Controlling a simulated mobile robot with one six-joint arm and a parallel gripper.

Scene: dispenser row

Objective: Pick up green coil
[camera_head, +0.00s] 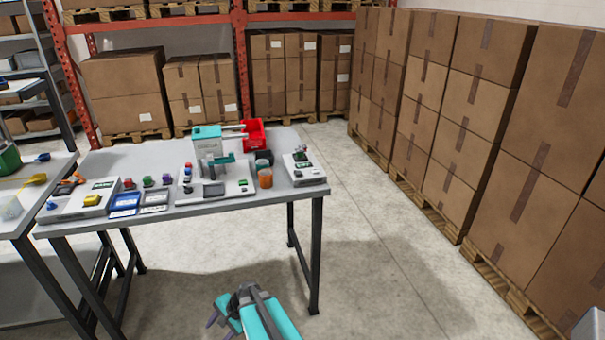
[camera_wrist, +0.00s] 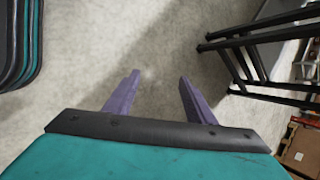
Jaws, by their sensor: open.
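A small green spool-like item (camera_head: 148,182), which looks like the green coil, stands on the grey table (camera_head: 250,200) between two small reddish-purple items. It is too small to make out its shape. My gripper (camera_head: 217,313) is low in front of the table, well apart from the coil and over the floor. In the wrist view, its two purple fingers (camera_wrist: 158,77) are spread apart with only bare floor between them. The coil is not in the wrist view.
A teal-and-white machine (camera_head: 208,145), a red bin (camera_head: 253,134), an orange cup (camera_head: 265,178) and a white device (camera_head: 303,172) stand on the table. Blue and grey trays (camera_head: 125,203) lie at its front. Stacked cartons (camera_head: 460,100) line the right; the floor (camera_head: 380,260) between is clear.

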